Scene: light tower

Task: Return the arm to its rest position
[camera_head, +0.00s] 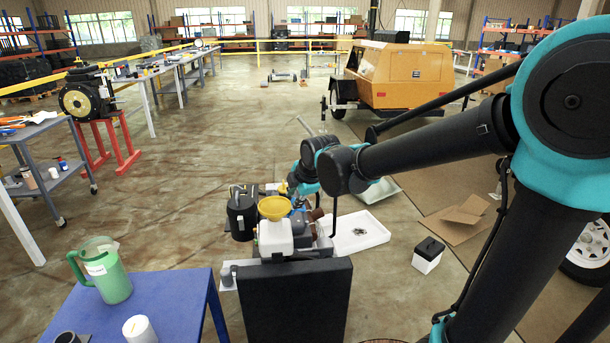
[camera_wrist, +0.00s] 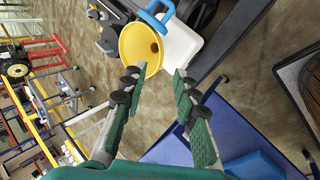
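My gripper (camera_wrist: 157,82) shows in the wrist view with its two green fingers apart and nothing between them. A yellow funnel (camera_wrist: 140,48) and a white container (camera_wrist: 182,46) lie beyond the fingertips in that view. In the head view my black and teal arm reaches from the right to the middle, and its wrist end is just behind the yellow funnel (camera_head: 274,207). The funnel sits on the white container (camera_head: 275,238). The gripper's fingers are not clear in the head view.
A blue table (camera_head: 165,308) with a green jug (camera_head: 108,272) stands at the lower left. A black box (camera_head: 295,300) is in front of the white container. A white tray (camera_head: 357,234), a black-and-white battery (camera_head: 428,255) and cardboard (camera_head: 463,217) lie on the floor. An orange trailer (camera_head: 395,75) stands behind.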

